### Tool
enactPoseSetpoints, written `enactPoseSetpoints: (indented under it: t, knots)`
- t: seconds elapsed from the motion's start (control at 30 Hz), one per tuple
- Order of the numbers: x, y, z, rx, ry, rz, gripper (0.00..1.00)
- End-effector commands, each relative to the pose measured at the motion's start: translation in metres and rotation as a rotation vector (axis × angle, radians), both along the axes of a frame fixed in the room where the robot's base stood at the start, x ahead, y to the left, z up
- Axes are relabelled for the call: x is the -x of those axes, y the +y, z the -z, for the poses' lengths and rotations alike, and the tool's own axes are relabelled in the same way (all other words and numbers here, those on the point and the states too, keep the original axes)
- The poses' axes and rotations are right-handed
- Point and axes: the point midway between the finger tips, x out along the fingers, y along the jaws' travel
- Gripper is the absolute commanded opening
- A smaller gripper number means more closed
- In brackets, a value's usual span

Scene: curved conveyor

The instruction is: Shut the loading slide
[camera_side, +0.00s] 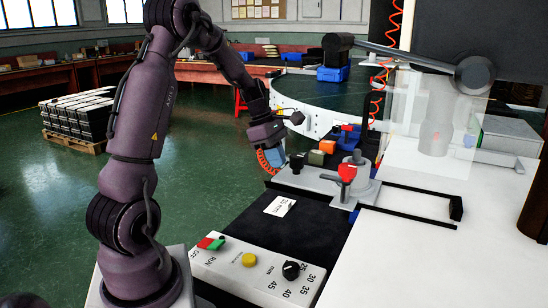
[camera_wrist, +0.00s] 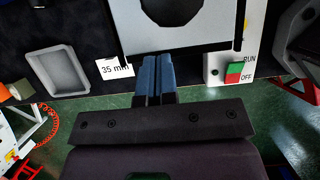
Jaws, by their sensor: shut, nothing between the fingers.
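The loading slide (camera_side: 312,180) is a light grey plate at the left end of two black rails. A round grey fixture and a red-knobbed clamp (camera_side: 346,172) stand at its right part. The rails run bare to the right of it. In the wrist view the slide's plate (camera_wrist: 133,38) shows at the top, with a dark round opening. My gripper (camera_side: 270,158) has blue fingers, shut and empty, at the slide's left end. In the wrist view the fingertips (camera_wrist: 155,58) are at the plate's near edge; I cannot tell whether they touch.
A control panel (camera_side: 225,262) with knob and buttons lies in front. A "35 mm" card (camera_side: 280,206) lies on the black mat. Orange (camera_side: 327,146) and olive (camera_side: 316,158) blocks sit behind the slide. A clear guard (camera_side: 425,125) stands at the right. A grey tray (camera_wrist: 62,70) shows in the wrist view.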

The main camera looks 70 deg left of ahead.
Motion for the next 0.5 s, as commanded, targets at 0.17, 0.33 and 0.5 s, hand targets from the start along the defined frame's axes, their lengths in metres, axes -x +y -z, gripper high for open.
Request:
enactPoseSetpoints:
  t: [0.17, 0.33, 0.5]
  knots:
    - [-0.002, -0.002, 0.0, 0.0, 0.0, 0.001, 0.0]
    - [-0.014, -0.014, 0.0, 0.001, 0.0, 0.004, 0.0]
    - [-0.037, -0.038, 0.0, 0.001, -0.001, 0.008, 0.0]
